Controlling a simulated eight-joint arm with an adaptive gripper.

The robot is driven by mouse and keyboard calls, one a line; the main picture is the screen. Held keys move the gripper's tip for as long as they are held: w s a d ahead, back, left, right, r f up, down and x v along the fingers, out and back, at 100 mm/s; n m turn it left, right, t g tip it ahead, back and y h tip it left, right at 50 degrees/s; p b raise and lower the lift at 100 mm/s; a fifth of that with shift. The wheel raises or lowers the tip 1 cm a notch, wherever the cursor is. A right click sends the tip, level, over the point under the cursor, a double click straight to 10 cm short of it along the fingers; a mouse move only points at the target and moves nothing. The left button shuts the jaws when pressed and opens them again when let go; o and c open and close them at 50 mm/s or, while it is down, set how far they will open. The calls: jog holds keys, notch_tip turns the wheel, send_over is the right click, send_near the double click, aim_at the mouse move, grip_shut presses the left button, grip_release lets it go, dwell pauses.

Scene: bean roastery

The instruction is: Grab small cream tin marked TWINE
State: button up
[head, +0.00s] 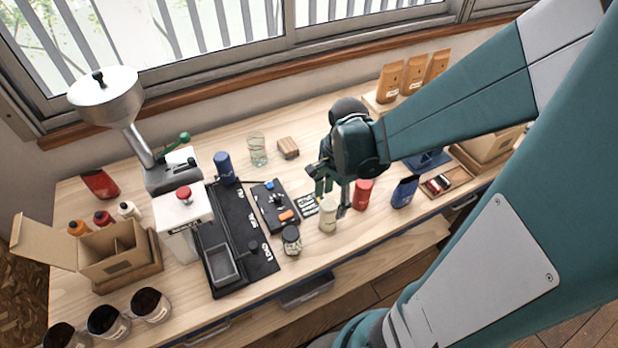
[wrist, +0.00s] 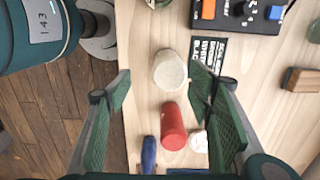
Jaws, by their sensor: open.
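A small cream tin (head: 328,216) stands upright near the front edge of the bench; any marking on it is too small to read. In the wrist view the cream tin (wrist: 170,72) lies between the tips of my gripper (wrist: 160,82), with a gap to each finger. My gripper (head: 332,198) is open and empty, pointing down just above and behind the tin in the head view. Whether the fingers reach down around it I cannot tell.
A red tin (head: 362,193) stands close to the right, also in the wrist view (wrist: 172,126) beside a small white round item (wrist: 199,141). A dark-lidded jar (head: 291,240) stands left. A printed card (head: 307,205) lies behind. A blue item (head: 405,190) stands further right.

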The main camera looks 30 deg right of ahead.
aim_at(328, 204)
jog(key=shift+w+a+n+h, duration=0.2)
jog(key=shift+w+n+h, duration=0.25)
jog(key=shift+w, duration=0.5)
jog(key=shift+f, duration=0.15)
jog(key=shift+f+b, duration=0.35)
jog(key=shift+f, duration=0.85)
jog(key=shift+s+d+f+b, duration=0.1)
jog(key=shift+f+b, duration=0.1)
jog(key=shift+f, duration=1.1)
jog(key=shift+s+d+f+b, duration=0.1)
jog(key=shift+f+b, duration=0.05)
jog(key=shift+f, duration=1.15)
jog(key=c, duration=1.2)
jog(key=shift+r, duration=0.15)
